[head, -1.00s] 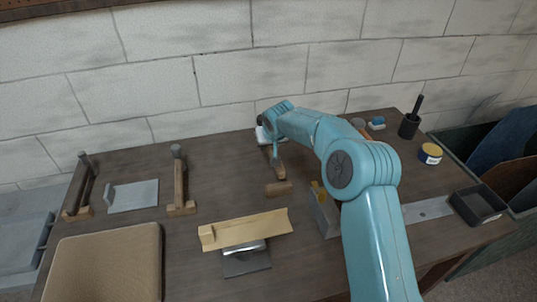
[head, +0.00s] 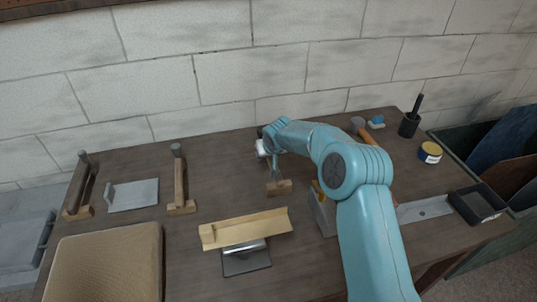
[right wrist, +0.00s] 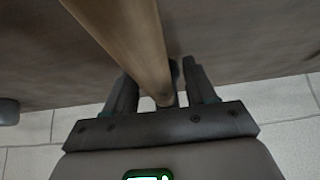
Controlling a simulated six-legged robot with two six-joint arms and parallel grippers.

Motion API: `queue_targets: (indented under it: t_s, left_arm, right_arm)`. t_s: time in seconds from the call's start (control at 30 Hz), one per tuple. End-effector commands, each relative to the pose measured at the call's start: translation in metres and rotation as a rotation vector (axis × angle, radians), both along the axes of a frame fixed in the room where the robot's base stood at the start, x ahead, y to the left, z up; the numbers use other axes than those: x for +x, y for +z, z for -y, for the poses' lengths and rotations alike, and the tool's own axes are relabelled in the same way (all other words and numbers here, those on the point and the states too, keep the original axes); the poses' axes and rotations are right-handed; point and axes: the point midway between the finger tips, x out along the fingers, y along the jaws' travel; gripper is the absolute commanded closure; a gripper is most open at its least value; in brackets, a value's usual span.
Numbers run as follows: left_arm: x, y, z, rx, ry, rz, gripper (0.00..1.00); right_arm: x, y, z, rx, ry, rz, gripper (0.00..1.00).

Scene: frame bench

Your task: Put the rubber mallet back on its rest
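My right gripper (right wrist: 160,85) is at the back middle of the bench, with its fingers on either side of a round wooden handle (right wrist: 130,40). I take this as the rubber mallet's handle; a pale part (head: 262,147), perhaps its head, shows beside the hand in the head view. A small notched wooden block (head: 279,187), which looks like a rest, stands just in front of the hand. My forearm and hand hide most of the mallet, so contact with the block cannot be told. My left gripper is out of view.
Two similar dark-topped tools (head: 180,180) (head: 76,185) stand on blocks at left. A wooden mitre box (head: 245,230) lies in front. An orange-handled tool (head: 362,131) is partly behind my arm. A black cup (head: 408,126) and tray (head: 478,203) stand at right.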

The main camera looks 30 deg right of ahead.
Motion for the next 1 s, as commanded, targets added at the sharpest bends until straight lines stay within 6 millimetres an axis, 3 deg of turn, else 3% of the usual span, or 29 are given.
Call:
queue_targets:
  t_s: [0.2, 0.27, 0.7, 1.0]
  left_arm:
    - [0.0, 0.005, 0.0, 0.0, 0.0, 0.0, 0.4]
    - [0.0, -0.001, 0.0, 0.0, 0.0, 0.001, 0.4]
    - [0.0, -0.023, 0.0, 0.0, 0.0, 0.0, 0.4]
    - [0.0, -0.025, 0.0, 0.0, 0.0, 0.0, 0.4]
  right_arm:
    - [0.0, 0.005, 0.0, 0.0, 0.0, 0.0, 0.45]
    - [-0.004, 0.01, -0.001, -0.001, 0.0, 0.003, 0.45]
    - [-0.053, 0.088, -0.014, -0.001, 0.0, 0.003, 0.45]
    - [-0.063, 0.103, -0.016, 0.0, 0.0, -0.001, 0.45]
